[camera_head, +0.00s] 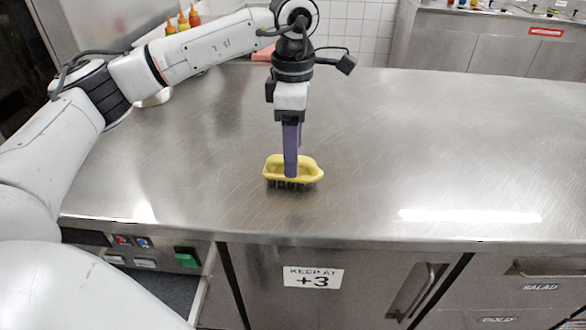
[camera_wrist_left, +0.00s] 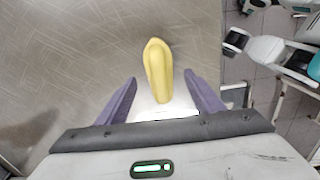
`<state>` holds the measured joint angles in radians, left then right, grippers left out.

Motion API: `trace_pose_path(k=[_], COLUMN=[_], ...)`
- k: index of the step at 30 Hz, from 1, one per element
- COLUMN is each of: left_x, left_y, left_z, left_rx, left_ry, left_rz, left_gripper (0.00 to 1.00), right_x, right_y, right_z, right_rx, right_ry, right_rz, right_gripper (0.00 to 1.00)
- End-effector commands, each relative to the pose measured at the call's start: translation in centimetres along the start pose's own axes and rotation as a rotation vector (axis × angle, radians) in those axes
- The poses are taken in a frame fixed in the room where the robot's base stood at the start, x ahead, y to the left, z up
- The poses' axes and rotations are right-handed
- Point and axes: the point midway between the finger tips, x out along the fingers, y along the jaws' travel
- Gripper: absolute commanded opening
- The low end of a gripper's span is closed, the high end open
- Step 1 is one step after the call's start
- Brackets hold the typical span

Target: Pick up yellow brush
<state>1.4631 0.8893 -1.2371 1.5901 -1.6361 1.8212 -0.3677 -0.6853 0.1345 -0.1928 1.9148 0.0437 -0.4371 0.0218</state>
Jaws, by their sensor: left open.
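The yellow brush (camera_head: 309,172) rests bristles down on the steel counter, near its front edge, in the head view. It has a yellow handle and dark bristles. In the left wrist view the brush (camera_wrist_left: 156,68) lies lengthwise between and ahead of the two purple fingers. My left gripper (camera_head: 291,174) points straight down over the brush, its fingertips at the height of the handle. Its fingers stand apart on either side of the brush in the left wrist view (camera_wrist_left: 158,92), with gaps to both. My right gripper is not in view.
The steel counter (camera_head: 420,150) is clear around the brush and to the right. Several sauce bottles (camera_head: 183,22) stand at the back left. Drawers and a cabinet door with a "KEEP AT +3" label (camera_head: 313,278) are below the front edge.

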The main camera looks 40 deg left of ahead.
Motion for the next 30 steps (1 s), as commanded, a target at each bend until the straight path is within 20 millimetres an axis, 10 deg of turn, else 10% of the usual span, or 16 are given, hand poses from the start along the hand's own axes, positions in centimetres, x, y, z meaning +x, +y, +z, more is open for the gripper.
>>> trace_pose_path(k=[14,23,30], left_x=[3.4,3.4,3.2], left_y=[0.0,0.0,0.0], left_z=[-0.3,-0.3,-0.3], left_rx=[0.000,0.000,0.000], left_ry=[0.000,0.000,-0.001], left_rz=[0.000,0.000,0.000], left_gripper=[0.61,0.15,0.14], right_x=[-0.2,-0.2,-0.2], right_y=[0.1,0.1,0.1], right_z=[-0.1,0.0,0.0], right_rx=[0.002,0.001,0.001], right_ry=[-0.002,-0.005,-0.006], right_rz=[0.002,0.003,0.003], right_gripper=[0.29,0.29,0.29])
